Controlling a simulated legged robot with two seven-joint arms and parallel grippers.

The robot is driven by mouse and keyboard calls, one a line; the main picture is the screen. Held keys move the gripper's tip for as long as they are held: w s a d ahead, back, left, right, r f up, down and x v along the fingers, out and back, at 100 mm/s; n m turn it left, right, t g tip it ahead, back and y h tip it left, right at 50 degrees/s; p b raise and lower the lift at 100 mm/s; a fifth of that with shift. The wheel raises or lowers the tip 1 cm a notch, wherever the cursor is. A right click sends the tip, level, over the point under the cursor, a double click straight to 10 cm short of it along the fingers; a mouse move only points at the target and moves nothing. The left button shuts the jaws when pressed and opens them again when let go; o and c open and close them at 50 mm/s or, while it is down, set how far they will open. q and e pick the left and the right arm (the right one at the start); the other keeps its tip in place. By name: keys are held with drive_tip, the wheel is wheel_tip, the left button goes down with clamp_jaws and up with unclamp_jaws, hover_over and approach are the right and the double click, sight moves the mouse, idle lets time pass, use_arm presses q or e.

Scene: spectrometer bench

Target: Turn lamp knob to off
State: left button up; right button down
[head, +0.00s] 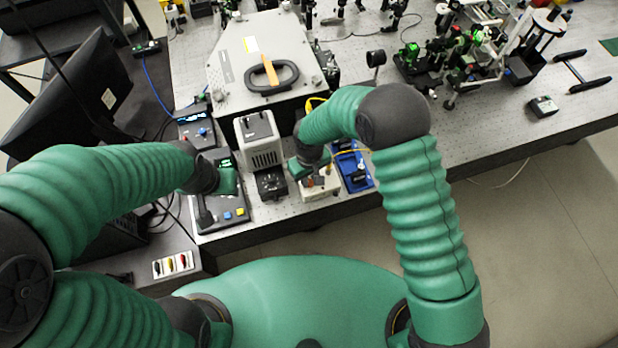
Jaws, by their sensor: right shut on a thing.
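A small cream box (320,187) stands near the front edge of the bench, with small dark and reddish parts on its top. My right gripper (302,170) reaches down to the box's left rear top and is shut on a small part there, which I take for the lamp knob. The fingers and wrist hide the knob, so its setting cannot be read. My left gripper (228,181) is low over a dark control panel (226,215) with blue and yellow buttons. Its fingertips are too small and hidden to tell whether they are open.
A grey vented housing (258,140) stands between my grippers, with a small black box (271,183) before it. A blue tray (353,170) is right of the cream box. A large grey case (235,70) with a black handle stands behind. Optics (470,55) fill the back right.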

sight(310, 181)
drive_tip(key=shift+s+n, duration=0.15)
drive_tip(key=shift+n, duration=0.15)
drive_tip(key=c, duration=1.3)
unclamp_jaws()
drive_tip(key=shift+d, duration=0.1)
drive_tip(key=shift+r, duration=0.2)
wheel_tip(310, 181, up, 16)
drive_tip(key=b, duration=0.3)
drive_tip(key=shift+r+b, duration=0.15)
drive_tip(key=shift+b, duration=0.25)
